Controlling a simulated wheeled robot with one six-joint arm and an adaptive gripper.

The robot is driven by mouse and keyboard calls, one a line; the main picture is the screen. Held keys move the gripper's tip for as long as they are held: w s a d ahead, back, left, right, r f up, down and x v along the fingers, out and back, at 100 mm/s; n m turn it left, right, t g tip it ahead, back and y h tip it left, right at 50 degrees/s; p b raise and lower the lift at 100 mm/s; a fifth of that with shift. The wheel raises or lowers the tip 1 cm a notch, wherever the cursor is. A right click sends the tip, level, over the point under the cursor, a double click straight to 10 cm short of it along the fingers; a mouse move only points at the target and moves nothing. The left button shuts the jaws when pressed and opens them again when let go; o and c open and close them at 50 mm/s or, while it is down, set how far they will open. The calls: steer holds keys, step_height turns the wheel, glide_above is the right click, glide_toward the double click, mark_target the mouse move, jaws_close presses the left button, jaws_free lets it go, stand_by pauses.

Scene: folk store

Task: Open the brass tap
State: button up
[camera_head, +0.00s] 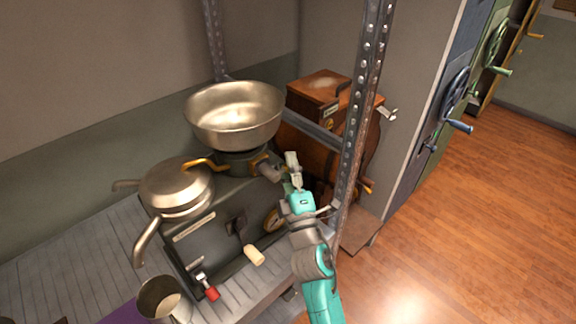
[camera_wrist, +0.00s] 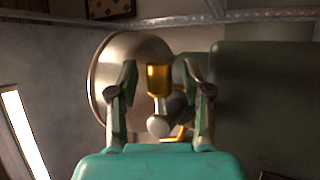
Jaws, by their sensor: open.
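A brass fitting (camera_head: 259,162) with a grey handle (camera_head: 269,173) sticks out below the wide metal bowl, on top of the dark machine. In the wrist view the brass fitting (camera_wrist: 159,78) shows between my fingers, with a pale rounded end (camera_wrist: 158,127) below it. Another small brass-coloured piece (camera_head: 369,186) shows at the right, by the wooden barrel behind the post; I cannot tell which is the tap. My gripper (camera_head: 291,165) is open, beside the grey handle; its fingers (camera_wrist: 160,66) stand either side of the fitting. Contact is unclear.
The metal bowl (camera_head: 234,115) sits close to my gripper. A perforated shelf post (camera_head: 362,110) stands just right of it. The wooden floor (camera_head: 480,220) at right is clear.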

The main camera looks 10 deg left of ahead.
steer(key=shift+w, duration=0.1)
jaws_close()
steer(key=shift+m+h, duration=0.5)
steer(key=m+h, duration=0.1)
steer(key=m, duration=0.1)
steer(key=f+m+g+h, duration=0.1)
steer(key=m, duration=0.1)
steer(key=shift+a+f, duration=0.15)
steer(key=shift+s+a+f+m+g+h, duration=0.3)
steer(key=shift+f+m+g, duration=0.2)
steer(key=shift+m+g, duration=0.65)
steer(key=shift+s+a+f+m+g+h, duration=0.15)
steer(key=shift+s+f+m+g+h, duration=0.25)
steer(key=shift+m+g, duration=0.75)
steer(key=shift+s+a+f+m+g+h, duration=0.3)
steer(key=shift+f+m+g, duration=0.3)
steer(key=shift+m, duration=1.1)
steer(key=shift+s, duration=0.1)
